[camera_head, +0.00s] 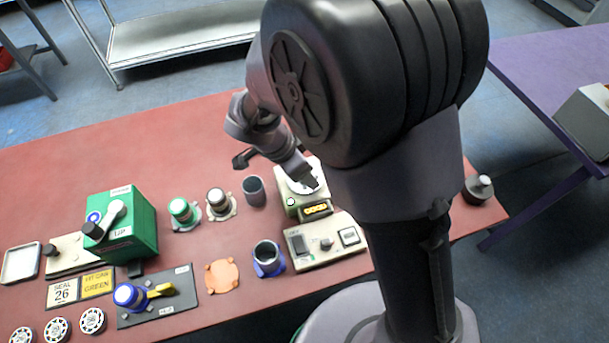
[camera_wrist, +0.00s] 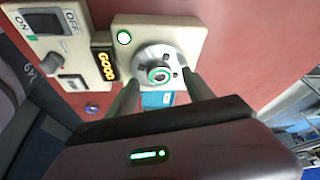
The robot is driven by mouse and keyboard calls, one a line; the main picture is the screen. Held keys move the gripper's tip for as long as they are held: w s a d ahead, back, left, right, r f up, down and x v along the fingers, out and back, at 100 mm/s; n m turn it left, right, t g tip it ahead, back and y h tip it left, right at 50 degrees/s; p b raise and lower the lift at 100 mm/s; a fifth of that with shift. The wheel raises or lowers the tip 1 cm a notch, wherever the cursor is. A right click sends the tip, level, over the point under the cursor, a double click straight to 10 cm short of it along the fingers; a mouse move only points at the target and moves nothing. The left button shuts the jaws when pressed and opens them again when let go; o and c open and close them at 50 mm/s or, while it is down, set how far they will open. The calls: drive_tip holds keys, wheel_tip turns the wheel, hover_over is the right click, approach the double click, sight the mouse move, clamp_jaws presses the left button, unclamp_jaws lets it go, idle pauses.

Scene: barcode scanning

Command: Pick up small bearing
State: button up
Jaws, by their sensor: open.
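A small ring-shaped part (camera_wrist: 158,75), which looks like the small bearing, sits at the centre of a round metal plate (camera_wrist: 146,55) on a cream device (camera_wrist: 190,34) in the wrist view. My gripper (camera_wrist: 161,82) is open, with one finger on each side of the ring in the picture. Whether the fingers touch it cannot be told. Nothing shows held between them. In the head view my gripper is over or beside the same device (camera_head: 293,199), and my arm partly hides it; the ring cannot be made out there.
A switch panel (camera_head: 325,256) stands beside the device. Left of it are a dark cup (camera_head: 254,191), a blue-based cup (camera_head: 268,259), an orange disc (camera_head: 222,276), a green box (camera_head: 140,222) and several round wheel-like parts (camera_head: 92,320). The red table (camera_head: 60,160) is clear at the back left.

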drive_tip(key=shift+w+d+f, duration=0.1)
drive_tip(key=shift+f, duration=0.3)
drive_tip(key=shift+r, duration=0.15)
clamp_jaws()
drive_tip(key=shift+r, duration=0.15)
